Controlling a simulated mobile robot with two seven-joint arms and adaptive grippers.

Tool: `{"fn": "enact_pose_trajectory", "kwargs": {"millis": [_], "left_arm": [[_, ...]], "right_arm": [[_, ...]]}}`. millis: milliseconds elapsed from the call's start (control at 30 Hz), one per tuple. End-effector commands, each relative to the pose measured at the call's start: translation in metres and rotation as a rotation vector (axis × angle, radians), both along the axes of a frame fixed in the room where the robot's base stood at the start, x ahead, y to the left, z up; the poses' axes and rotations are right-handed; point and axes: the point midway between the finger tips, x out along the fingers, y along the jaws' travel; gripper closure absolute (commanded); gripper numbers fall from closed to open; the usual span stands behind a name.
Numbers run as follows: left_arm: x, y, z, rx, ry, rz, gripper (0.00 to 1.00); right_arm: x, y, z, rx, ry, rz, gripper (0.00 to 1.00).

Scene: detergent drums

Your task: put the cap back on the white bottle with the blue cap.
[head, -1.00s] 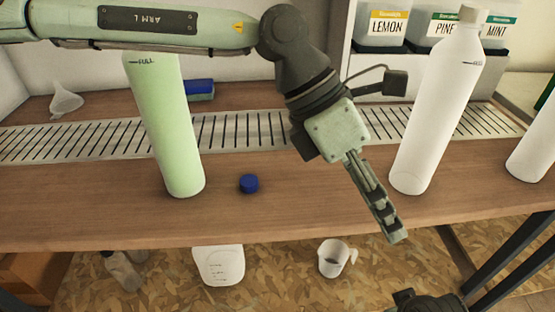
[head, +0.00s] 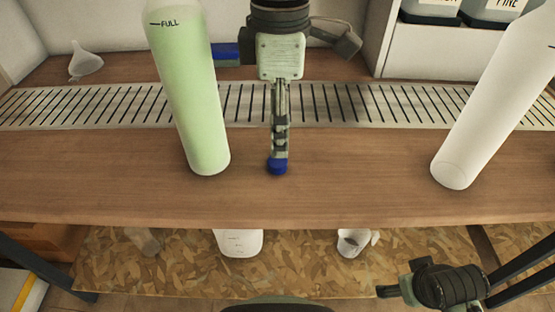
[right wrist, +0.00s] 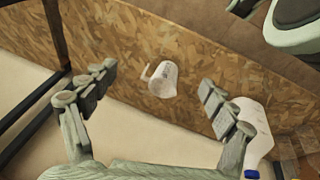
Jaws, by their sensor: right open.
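The blue cap (head: 278,169) sits on the wooden bench, right of a tall pale-green bottle marked FULL (head: 190,95). That bottle's top is out of view. My left gripper (head: 279,158) points down at the cap, its fingertips at or just over the cap's top. Its fingers are seen edge-on, so their gap is hidden. A tall white bottle (head: 490,105) stands at the right, its top cut off. My right gripper (right wrist: 158,82) is open and empty, low in front of the bench; its arm end shows in the head view (head: 388,291).
A slotted metal strip (head: 345,103) runs along the back of the bench. A funnel (head: 86,62) and a blue object (head: 226,52) are behind it. Below are a white jug (right wrist: 252,118) with a blue cap and a measuring cup (right wrist: 163,80).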

Motion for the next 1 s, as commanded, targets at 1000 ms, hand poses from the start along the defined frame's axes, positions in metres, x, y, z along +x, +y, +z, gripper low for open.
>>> {"fn": "enact_pose_trajectory", "kwargs": {"millis": [1000], "left_arm": [[0.0, 0.003, -0.063, 0.0, -0.001, 0.0, 0.46]], "right_arm": [[0.002, 0.0, -0.009, 0.003, 0.008, 0.002, 0.15]]}}
